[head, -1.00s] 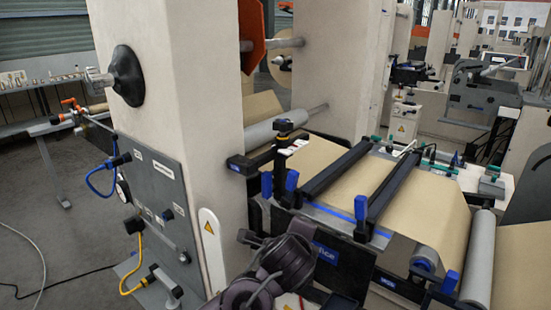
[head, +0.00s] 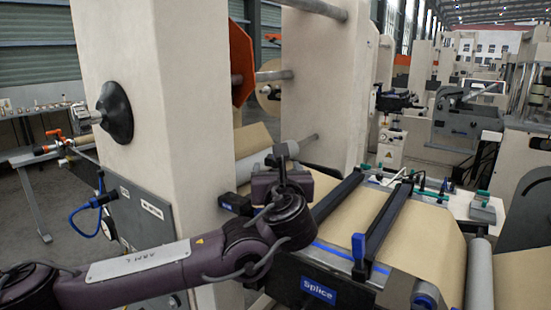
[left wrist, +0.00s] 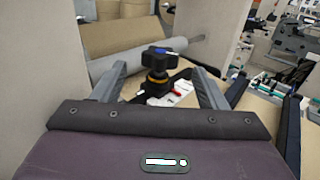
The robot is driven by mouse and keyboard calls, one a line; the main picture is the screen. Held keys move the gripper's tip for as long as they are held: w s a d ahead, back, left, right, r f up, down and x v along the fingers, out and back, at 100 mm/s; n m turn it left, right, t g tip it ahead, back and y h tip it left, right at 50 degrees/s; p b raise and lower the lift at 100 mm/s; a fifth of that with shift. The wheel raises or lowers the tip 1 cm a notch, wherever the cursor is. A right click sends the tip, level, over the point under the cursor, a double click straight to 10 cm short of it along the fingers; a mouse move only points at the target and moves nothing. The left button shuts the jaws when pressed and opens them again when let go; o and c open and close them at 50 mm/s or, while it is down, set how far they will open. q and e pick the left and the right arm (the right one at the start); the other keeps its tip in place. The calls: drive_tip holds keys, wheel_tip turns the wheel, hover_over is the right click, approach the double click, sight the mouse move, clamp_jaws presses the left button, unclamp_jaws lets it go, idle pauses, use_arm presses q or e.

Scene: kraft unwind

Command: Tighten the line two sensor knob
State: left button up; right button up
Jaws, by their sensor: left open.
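A black knob (left wrist: 160,58) with an orange-yellow collar stands upright in the left wrist view, over a white part with a red detail. I take it for the sensor knob; no line number is readable. My left gripper (left wrist: 158,72) is open, its two grey fingers one on each side of the knob in the picture. I cannot see contact, and the knob seems a little beyond the fingers. In the head view my left gripper (head: 308,185) is beside the paper web, and my arm hides much of the sensor area. My right gripper is not in view.
Brown paper web (head: 345,215) runs under two black crossbars (head: 382,228). A grey roller (head: 252,163) and a beige machine column (head: 160,110) stand close to the left of my gripper. A blue Splice label (head: 318,291) is on the front. Other machines stand behind.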

sight(276, 165)
use_arm(q)
drive_tip(key=w, duration=0.2)
drive_tip(key=w+p, duration=0.1)
drive_tip(key=w, duration=0.2)
drive_tip(key=shift+a+p, duration=0.2)
drive_tip(key=shift+p, duration=0.1)
drive_tip(key=c, duration=1)
